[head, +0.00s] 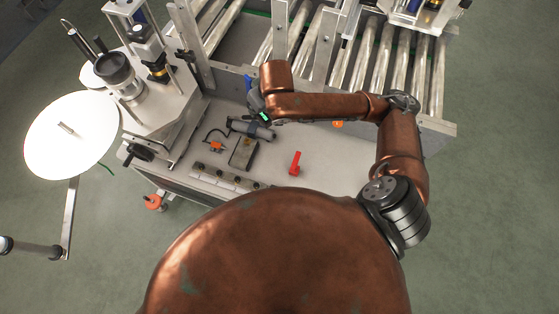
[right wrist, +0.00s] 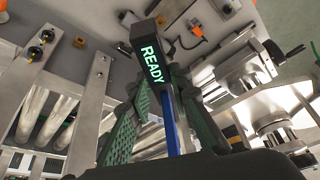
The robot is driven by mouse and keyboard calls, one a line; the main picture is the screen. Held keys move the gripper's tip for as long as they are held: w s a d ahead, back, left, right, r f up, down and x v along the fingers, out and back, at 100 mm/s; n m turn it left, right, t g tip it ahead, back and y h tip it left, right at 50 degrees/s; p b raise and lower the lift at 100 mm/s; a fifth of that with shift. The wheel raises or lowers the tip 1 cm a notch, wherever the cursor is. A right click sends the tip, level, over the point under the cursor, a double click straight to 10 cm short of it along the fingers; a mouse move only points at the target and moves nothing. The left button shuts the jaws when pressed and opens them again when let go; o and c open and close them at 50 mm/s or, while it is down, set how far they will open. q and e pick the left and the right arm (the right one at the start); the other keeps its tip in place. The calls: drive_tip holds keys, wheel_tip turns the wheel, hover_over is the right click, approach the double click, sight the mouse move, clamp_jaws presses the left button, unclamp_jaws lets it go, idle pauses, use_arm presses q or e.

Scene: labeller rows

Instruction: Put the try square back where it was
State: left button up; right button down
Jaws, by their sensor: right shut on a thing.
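My right gripper (head: 258,104) is over the back of the bench, its arm reaching in from the right. In the right wrist view its green-padded fingers (right wrist: 165,115) are closed on a narrow blue bar (right wrist: 171,125), which I take to be the try square. The blue part also shows beside the gripper in the head view (head: 248,82). A dark block with a lit green READY display (right wrist: 150,62) is at the fingertips; I cannot tell whether it belongs to the held thing. Most of the held thing is hidden by fingers and arm. My left gripper is not in view.
A grey cylindrical tool (head: 250,130), a dark box (head: 243,153) and an orange piece with a cable (head: 215,146) lie on the bench. A red piece (head: 295,163) is right of them, with bare bench around it. A roller conveyor (head: 400,70) is behind; labeller machinery (head: 150,100) stands left.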

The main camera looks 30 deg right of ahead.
drive_tip(key=d+f+n+g+y+b, duration=0.1)
drive_tip(key=f+n+b, duration=0.2)
drive_tip(key=f, duration=1)
drive_tip(key=d+f+n+y+b, duration=0.1)
drive_tip(key=f+n+b, duration=0.3)
drive_tip(key=f+b, duration=0.4)
drive_tip(key=s+d+f+n+g+y+b, duration=0.1)
drive_tip(key=f+n+b, duration=0.3)
drive_tip(key=f, duration=1.4)
drive_tip(key=shift+f+g+b, duration=0.15)
drive_tip(key=shift+g+b, duration=0.15)
drive_tip(key=shift+b, duration=0.95)
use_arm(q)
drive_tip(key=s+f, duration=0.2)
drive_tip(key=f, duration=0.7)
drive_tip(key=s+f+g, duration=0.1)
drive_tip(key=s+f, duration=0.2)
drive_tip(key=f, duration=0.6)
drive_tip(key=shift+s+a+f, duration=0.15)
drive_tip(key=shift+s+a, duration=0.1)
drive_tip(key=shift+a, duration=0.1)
use_arm(e)
drive_tip(key=c, duration=1.8)
unclamp_jaws()
drive_tip(key=shift+o, duration=0.2)
